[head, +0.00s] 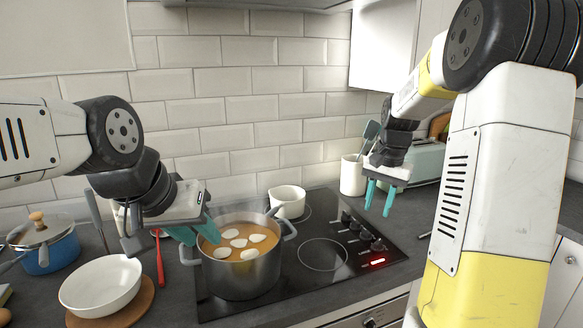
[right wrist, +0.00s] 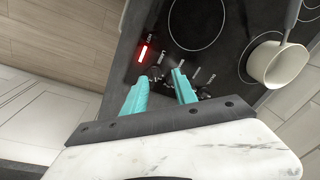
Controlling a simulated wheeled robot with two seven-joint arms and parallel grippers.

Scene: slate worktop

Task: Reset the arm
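My right gripper (head: 379,200) hangs in the air above the right side of the cooktop, in front of the tiled wall. Its two teal fingers are apart with nothing between them; the right wrist view (right wrist: 160,92) also shows them apart and empty, over the control knobs. My left gripper (head: 195,233) is low at the left rim of a steel pot (head: 245,278). Its teal fingers overlap the rim in the picture; whether they touch it or are open or shut is unclear. The pot holds orange soup with several white pieces.
The black cooktop (head: 345,278) has several knobs and a red lit display (head: 377,262). A white saucepan (head: 288,201) stands at its back. A white bowl (head: 100,290), a blue lidded pot (head: 47,248) and a red utensil (head: 159,262) are at left. A utensil crock (head: 353,176) stands behind the cooktop.

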